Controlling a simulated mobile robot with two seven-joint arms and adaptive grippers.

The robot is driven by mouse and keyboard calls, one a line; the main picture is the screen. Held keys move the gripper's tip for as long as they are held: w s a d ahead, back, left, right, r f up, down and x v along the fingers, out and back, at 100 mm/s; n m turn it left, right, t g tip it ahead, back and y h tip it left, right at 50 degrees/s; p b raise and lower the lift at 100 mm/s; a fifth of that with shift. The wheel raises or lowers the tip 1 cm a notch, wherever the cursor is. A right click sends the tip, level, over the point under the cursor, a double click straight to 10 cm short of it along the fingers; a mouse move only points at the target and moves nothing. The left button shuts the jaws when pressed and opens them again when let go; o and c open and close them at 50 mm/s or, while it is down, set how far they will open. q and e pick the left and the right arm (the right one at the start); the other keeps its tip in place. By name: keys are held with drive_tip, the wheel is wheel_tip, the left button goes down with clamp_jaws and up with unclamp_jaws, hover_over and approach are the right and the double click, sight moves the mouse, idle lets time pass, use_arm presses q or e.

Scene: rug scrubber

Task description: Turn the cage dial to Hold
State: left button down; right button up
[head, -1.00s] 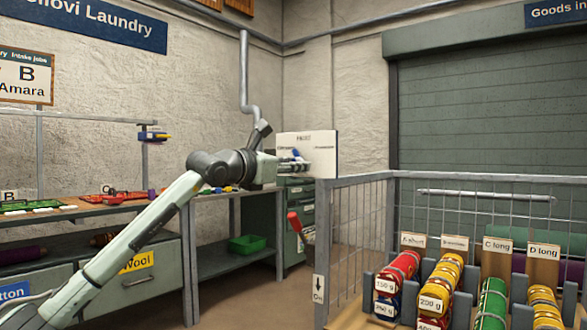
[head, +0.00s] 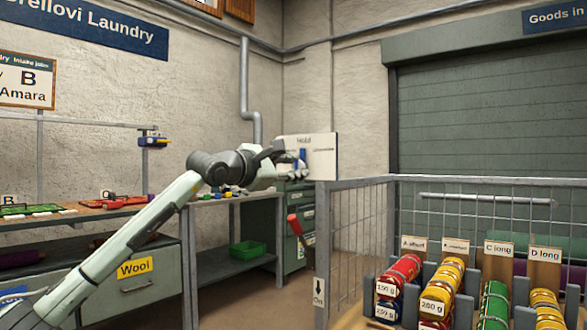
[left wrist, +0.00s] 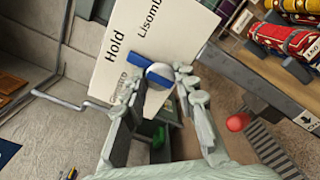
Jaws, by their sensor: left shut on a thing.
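The white dial panel (head: 322,150) stands at the corner of the wire cage, with "Hold" printed at its top middle. The panel (left wrist: 185,22) fills the upper middle of the left wrist view. The cage dial (left wrist: 160,74) is a round pale knob with a blue bar pointer (left wrist: 140,63). The bar's end points roughly at the word "Hold". In the head view the blue pointer (head: 302,158) stands nearly upright. My left gripper (head: 293,162) is shut on the dial, its fingers (left wrist: 163,92) on either side of the knob. My right gripper is not in view.
The wire cage (head: 350,183) fills the right front, with rolled rugs (head: 437,290) in racks inside. A red-handled lever (head: 295,224) is beside its corner. A workbench (head: 150,200) with small items runs along the left wall. A green bin (head: 247,249) sits on a low shelf.

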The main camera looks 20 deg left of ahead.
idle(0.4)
use_arm(q)
drive_tip(key=c, duration=1.2)
unclamp_jaws()
drive_tip(key=v, duration=1.2)
drive_tip(key=shift+d, duration=0.1)
